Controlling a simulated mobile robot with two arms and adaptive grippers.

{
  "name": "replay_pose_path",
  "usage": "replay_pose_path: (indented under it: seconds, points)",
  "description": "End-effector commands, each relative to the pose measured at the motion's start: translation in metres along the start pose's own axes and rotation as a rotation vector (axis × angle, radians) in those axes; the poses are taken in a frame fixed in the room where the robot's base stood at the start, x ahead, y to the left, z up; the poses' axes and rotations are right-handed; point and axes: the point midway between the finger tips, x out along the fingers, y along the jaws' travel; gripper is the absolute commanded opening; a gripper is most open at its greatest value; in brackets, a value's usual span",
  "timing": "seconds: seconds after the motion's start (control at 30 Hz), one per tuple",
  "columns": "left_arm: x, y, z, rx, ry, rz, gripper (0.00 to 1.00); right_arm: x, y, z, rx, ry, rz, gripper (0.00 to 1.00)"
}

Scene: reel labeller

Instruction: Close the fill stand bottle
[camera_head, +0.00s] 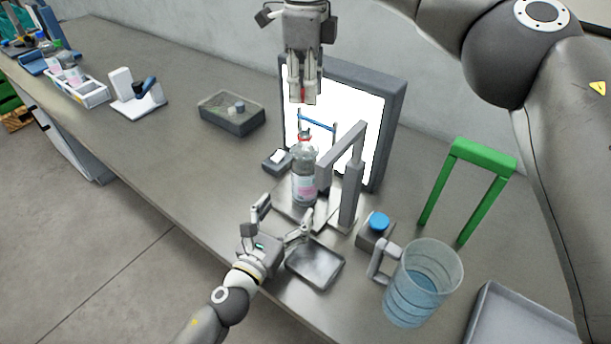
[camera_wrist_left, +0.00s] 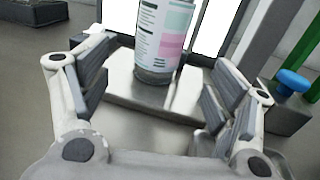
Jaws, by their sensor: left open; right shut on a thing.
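The clear bottle (camera_head: 304,183) with a pink and white label stands upright on the fill stand (camera_head: 350,196), with red at its neck. Its lower part shows in the left wrist view (camera_wrist_left: 164,38); its top is cut off there. My left gripper (camera_head: 285,213) is open in front of the bottle, its fingers apart and not touching it; they also show in the left wrist view (camera_wrist_left: 165,98). My right gripper (camera_head: 303,97) is shut on a small red thing, seemingly a cap, mostly hidden between its fingertips. It is above the bottle, clear of the neck.
A bright panel (camera_head: 382,130) stands behind the bottle. A metal tray (camera_head: 315,264), a block with a blue button (camera_head: 379,222), a jug of water (camera_head: 418,288) and a green frame (camera_head: 484,154) stand nearby.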

Motion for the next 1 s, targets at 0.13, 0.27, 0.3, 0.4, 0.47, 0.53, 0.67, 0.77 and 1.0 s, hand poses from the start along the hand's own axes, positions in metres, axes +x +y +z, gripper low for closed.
replay_pose_path:
  seconds: [0.13,0.27,0.3,0.4,0.47,0.53,0.67,0.77,1.0]
  points:
    - [0.029,0.0,0.002,-0.001,-0.003,0.0,0.82,0.0,0.0,0.0,-0.001,0.0,0.0,0.16]
    - [0.054,0.0,0.001,0.0,-0.002,0.0,0.82,0.0,0.0,0.0,-0.001,0.0,0.0,0.16]
    - [0.061,-0.001,0.001,-0.002,-0.002,0.0,0.82,0.0,0.0,0.0,-0.001,0.0,0.0,0.16]
    - [0.076,-0.001,0.001,-0.002,-0.002,0.0,0.82,0.0,0.0,0.0,-0.001,0.0,0.0,0.16]
    - [0.083,0.0,0.001,-0.001,0.0,0.001,0.82,0.0,0.0,0.0,-0.001,0.0,0.0,0.16]
    - [0.09,0.0,0.001,-0.001,-0.001,0.001,0.82,0.0,0.0,0.0,-0.001,0.0,0.0,0.16]
    - [0.097,0.0,0.0,-0.001,0.0,0.0,0.82,0.0,0.0,0.0,-0.001,0.0,0.0,0.16]
    - [0.099,0.0,0.0,-0.001,0.0,0.0,0.82,0.0,0.0,0.0,-0.001,0.0,0.0,0.16]
    - [0.099,0.0,0.001,-0.001,0.0,0.0,0.82,0.0,0.0,0.0,-0.001,0.0,0.0,0.16]
